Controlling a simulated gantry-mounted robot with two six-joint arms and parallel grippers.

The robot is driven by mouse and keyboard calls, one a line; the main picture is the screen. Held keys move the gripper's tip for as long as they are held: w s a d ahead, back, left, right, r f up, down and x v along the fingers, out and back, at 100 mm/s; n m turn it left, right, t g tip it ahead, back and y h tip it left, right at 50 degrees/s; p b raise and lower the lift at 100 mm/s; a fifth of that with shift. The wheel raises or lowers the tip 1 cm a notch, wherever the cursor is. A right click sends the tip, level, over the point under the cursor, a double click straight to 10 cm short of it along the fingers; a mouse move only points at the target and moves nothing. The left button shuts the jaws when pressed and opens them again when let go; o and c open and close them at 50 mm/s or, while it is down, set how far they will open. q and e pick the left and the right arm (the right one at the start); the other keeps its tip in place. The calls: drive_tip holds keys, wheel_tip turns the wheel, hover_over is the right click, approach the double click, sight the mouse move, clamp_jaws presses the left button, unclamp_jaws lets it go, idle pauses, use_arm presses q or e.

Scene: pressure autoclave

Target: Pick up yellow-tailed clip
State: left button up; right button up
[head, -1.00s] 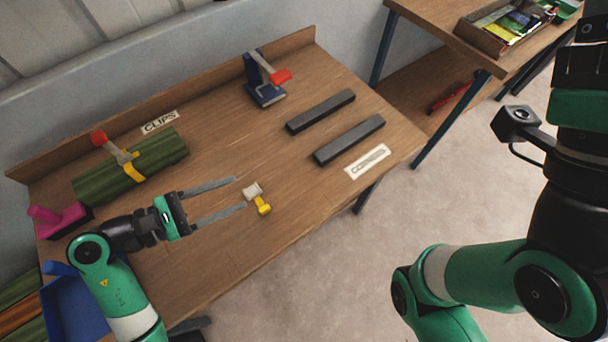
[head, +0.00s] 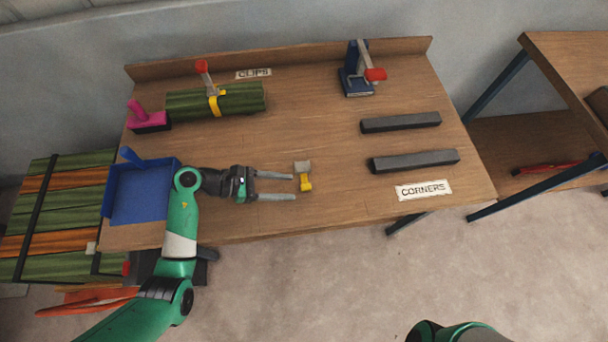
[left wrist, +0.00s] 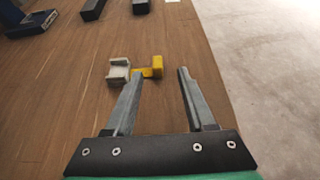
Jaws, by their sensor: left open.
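The yellow-tailed clip (head: 304,176) lies on the wooden table, with a pale grey head toward the back and a yellow tail toward the front edge. It also shows in the left wrist view (left wrist: 138,70), just beyond the fingertips, the grey head to the left and the yellow tail to the right. My left gripper (head: 295,186) is open and empty, its fingers pointing right, with the tips just short of the clip. In the left wrist view my left gripper's fingers (left wrist: 160,76) are spread, and the yellow tail lies ahead of the gap. My right gripper is out of view.
A blue tray (head: 118,190) stands left of my left arm. Green bundled stalks (head: 240,98) lie at the back, beside a magenta-handled tool (head: 148,118). Two dark bars (head: 415,160) lie right of the clip. A blue stapler-like device (head: 352,82) stands at the back right.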

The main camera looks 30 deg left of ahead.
sight(305, 186)
use_arm(q)
drive_tip(key=b+x, duration=0.1)
drive_tip(key=x, duration=0.3)
drive_tip(key=shift+w+d+b, duration=0.1)
drive_tip(key=shift+w+b, duration=0.15)
drive_tip(key=shift+b, duration=0.1)
drive_tip(key=shift+w+d, duration=0.15)
drive_tip(key=shift+d, duration=0.1)
clamp_jaws()
